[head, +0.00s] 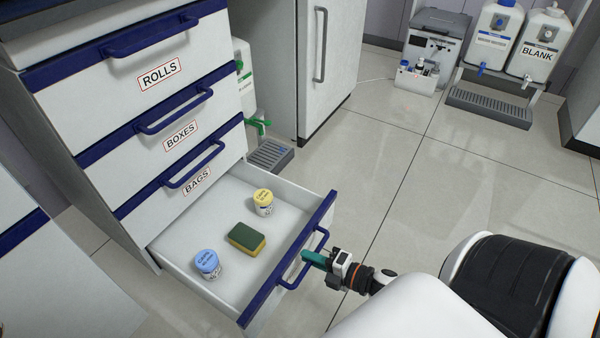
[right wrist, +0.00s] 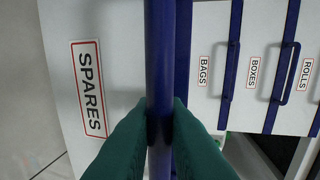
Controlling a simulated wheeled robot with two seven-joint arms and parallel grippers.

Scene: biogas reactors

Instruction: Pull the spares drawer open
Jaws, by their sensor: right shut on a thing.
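The spares drawer (head: 225,235) is the lowest in the cabinet and stands well open. Its label reads SPARES in the right wrist view (right wrist: 88,88). My right gripper (head: 308,260) is shut on the blue bar handle (head: 290,268) at the drawer front. In the right wrist view the green fingers (right wrist: 160,125) close on the blue handle (right wrist: 160,60) from both sides. In the open drawer lie a blue-lidded jar (head: 207,264), a green and yellow sponge (head: 246,239) and a yellow-lidded jar (head: 263,201). My left gripper does not show.
Above are shut drawers labelled BAGS (head: 190,190), BOXES (head: 180,140) and ROLLS (head: 140,75), each with a blue handle. A tall white cabinet (head: 325,65) stands behind. Containers and a grey device (head: 437,40) stand at the back. The tiled floor (head: 420,190) right of the drawer is clear.

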